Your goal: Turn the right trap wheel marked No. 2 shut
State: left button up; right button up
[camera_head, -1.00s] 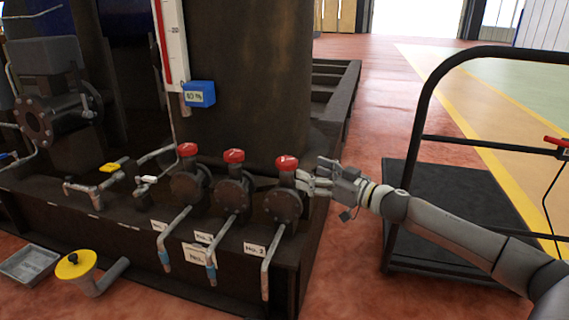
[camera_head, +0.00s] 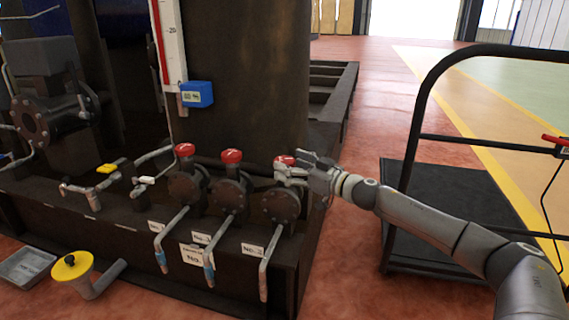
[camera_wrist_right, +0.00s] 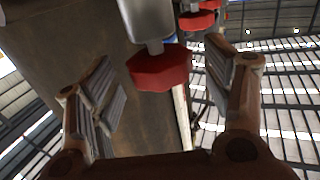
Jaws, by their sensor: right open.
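The right trap wheel (camera_head: 282,160) is a red knob on top of the rightmost dark round trap body (camera_head: 281,206). A white label reading No. 2 (camera_head: 252,249) is on the frame below it. My right gripper (camera_head: 291,170) is at the wheel, and its fingers hide part of it. In the right wrist view, the red wheel (camera_wrist_right: 160,70) on its grey stem is between the two spread fingers of the gripper (camera_wrist_right: 165,82), with a gap on each side. My left gripper is not in view.
Two more red wheels (camera_head: 232,156) (camera_head: 185,150) stand to the left on similar traps. Drain pipes (camera_head: 265,262) hang below. A blue box (camera_head: 197,94) is on the tank (camera_head: 255,80) behind. A black cart (camera_head: 455,205) stands to the right, close to my right arm.

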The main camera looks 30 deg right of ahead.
jog(key=shift+x, duration=1)
jog(key=shift+w+a, duration=0.1)
jog(key=shift+w, duration=0.2)
jog(key=c, duration=1)
